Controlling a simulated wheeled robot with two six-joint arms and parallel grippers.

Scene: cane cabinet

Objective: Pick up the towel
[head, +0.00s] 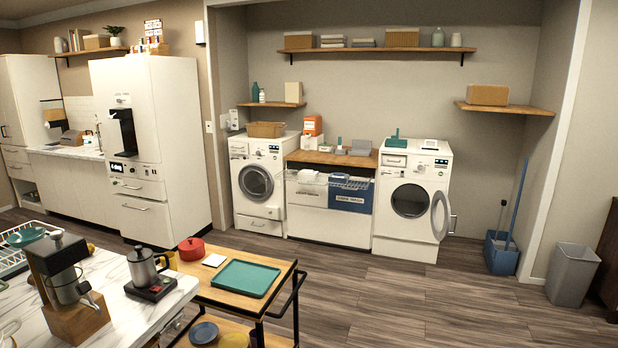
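No single cloth stands out clearly as the towel. Folded, towel-like stacks lie on the high wall shelf: a pale stack (332,41) and a greyer stack (363,43). They are small and far off, so I cannot tell if they are towels. A small flat white square (214,260) lies on the wooden cart (197,289); I cannot tell if it is cloth. Neither of my grippers shows in the head view.
A marble counter (112,278) with a coffee grinder (62,275) and a moka pot (143,267) fills the lower left. The cart bears a green tray (245,278). The right washer's (410,196) door (439,215) hangs open. The middle floor is clear.

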